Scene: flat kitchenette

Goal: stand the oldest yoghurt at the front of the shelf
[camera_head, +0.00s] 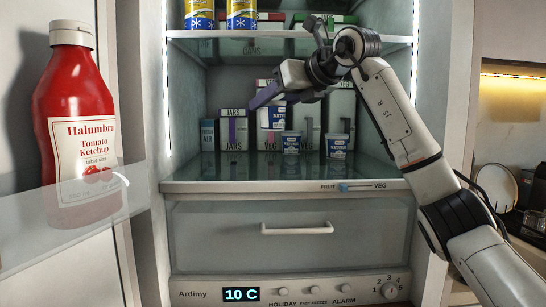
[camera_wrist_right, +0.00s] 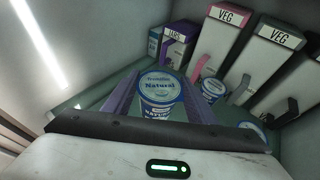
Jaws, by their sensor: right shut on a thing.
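My right gripper (camera_head: 267,97) reaches into the fridge from the right, its purple fingers shut on a white-and-blue yoghurt tub (camera_head: 272,118). The held yoghurt is upright, above the lower glass shelf (camera_head: 285,186). In the right wrist view its lid (camera_wrist_right: 160,84) reads "Natural" and sits between the fingers; no date is legible. A second yoghurt (camera_head: 291,143) stands on the shelf just below and right of the held one. A third yoghurt (camera_head: 338,147) stands further right. Both show in the right wrist view, one further back (camera_wrist_right: 213,88), one at the lower right (camera_wrist_right: 252,127). My left gripper is out of view.
Several boxes marked JARS (camera_head: 234,130) and VEG (camera_head: 340,108) line the back of the shelf. The shelf's front strip looks clear. An upper shelf (camera_head: 235,34) holds cans and flat packs. A ketchup bottle (camera_head: 78,110) stands in the door rack at left.

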